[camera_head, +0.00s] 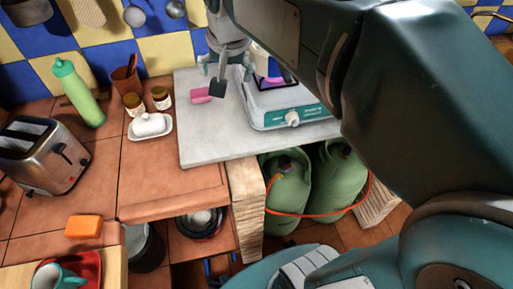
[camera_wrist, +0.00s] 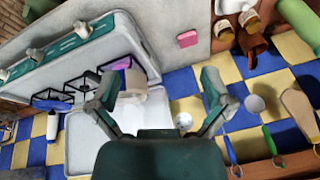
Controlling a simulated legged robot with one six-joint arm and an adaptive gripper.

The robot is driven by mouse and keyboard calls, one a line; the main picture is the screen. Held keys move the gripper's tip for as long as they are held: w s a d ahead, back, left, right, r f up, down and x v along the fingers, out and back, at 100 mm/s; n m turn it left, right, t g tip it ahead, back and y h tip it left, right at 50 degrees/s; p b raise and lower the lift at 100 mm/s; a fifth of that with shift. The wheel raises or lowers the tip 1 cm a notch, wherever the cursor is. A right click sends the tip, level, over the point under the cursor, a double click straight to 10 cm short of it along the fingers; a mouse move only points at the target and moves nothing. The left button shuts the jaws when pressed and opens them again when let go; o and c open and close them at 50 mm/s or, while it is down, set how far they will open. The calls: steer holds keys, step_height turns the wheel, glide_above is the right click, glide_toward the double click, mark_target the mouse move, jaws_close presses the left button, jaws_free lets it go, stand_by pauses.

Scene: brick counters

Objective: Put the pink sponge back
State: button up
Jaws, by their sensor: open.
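The pink sponge (camera_head: 201,95) lies on the pale grey counter slab (camera_head: 200,140), left of the gas stove. In the wrist view the pink sponge (camera_wrist: 187,39) shows above the gap between my fingers and apart from them. My gripper (camera_head: 230,80) is over the back of the slab, to the right of the sponge in the head view. In the wrist view my gripper (camera_wrist: 160,88) has its fingers spread wide with nothing between them. Part of the stove is hidden behind my arm in the head view.
The white stove (camera_head: 290,116) stands right of the sponge. A white butter dish (camera_head: 150,126), small jars (camera_head: 160,98), a green bottle (camera_head: 80,92) and a toaster (camera_head: 42,155) are on the left. An orange block (camera_head: 84,226) lies near a red tray (camera_head: 94,272). Utensils hang on the tiled wall.

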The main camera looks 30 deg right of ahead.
steer(key=s+f+n+t, duration=0.1)
steer(key=s+f+n, duration=0.4)
steer(key=s, duration=0.9)
step_height(320, 180, down, 3)
steer(key=shift+s+f+n+t, duration=0.2)
steer(key=shift+s+n+t, duration=0.05)
steer(key=shift+n+t, duration=0.05)
